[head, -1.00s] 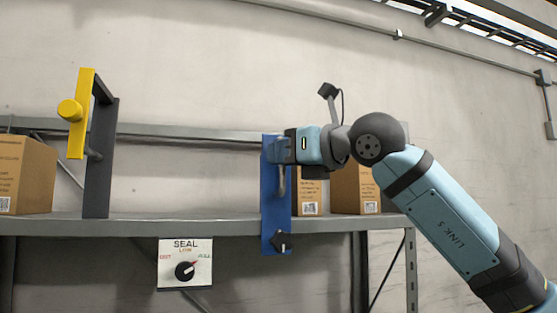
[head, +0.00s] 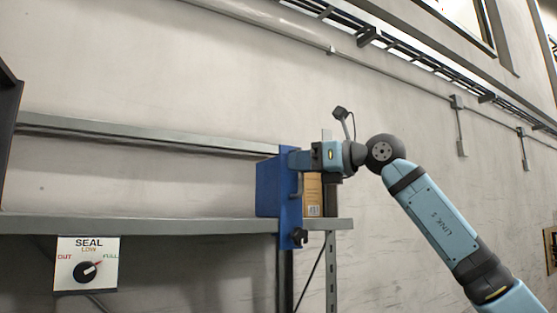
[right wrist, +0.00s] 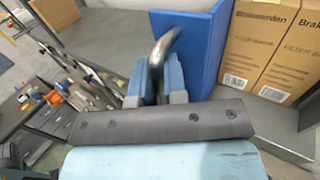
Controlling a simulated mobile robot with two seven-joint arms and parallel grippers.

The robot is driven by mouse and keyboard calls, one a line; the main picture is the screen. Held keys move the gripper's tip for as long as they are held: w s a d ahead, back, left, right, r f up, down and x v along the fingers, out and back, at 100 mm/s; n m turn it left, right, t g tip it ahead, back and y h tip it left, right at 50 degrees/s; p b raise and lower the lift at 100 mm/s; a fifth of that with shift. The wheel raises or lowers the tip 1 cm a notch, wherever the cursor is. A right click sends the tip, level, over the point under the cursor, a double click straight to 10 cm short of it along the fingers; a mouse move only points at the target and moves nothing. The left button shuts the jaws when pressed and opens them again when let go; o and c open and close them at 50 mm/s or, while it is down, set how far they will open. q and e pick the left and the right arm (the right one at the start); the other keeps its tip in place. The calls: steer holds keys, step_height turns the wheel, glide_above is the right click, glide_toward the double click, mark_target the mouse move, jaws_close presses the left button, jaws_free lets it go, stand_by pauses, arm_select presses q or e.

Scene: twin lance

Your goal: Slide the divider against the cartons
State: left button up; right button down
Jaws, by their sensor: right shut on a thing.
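The blue divider (head: 268,188) stands upright on the shelf near its right end, with a dark knob (head: 299,237) low on its front strip. A brown carton (head: 313,196) shows just right of it. The right wrist view shows two cartons (right wrist: 258,45) close beside the divider panel (right wrist: 200,45); I cannot tell whether they touch it. My right gripper (head: 300,160) is at the divider's front. In the right wrist view its blue fingers (right wrist: 158,82) are shut on the divider's curved metal handle (right wrist: 163,45). My left gripper is out of view.
The grey shelf (head: 150,224) is bare left of the divider, up to a dark upright frame (head: 8,120) at the left edge. A SEAL dial plate (head: 87,264) hangs below the shelf front. A workbench with tools (right wrist: 70,95) shows in the right wrist view.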

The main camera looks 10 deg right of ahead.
steer(key=shift+w+d, duration=0.15)
steer(key=shift+d, duration=0.35)
steer(key=c, duration=1.5)
jaws_free()
steer(key=shift+o, duration=0.2)
steer(key=shift+w, duration=0.1)
steer(key=b+v, duration=0.4)
steer(key=v, duration=1)
steer(key=shift+a, duration=0.1)
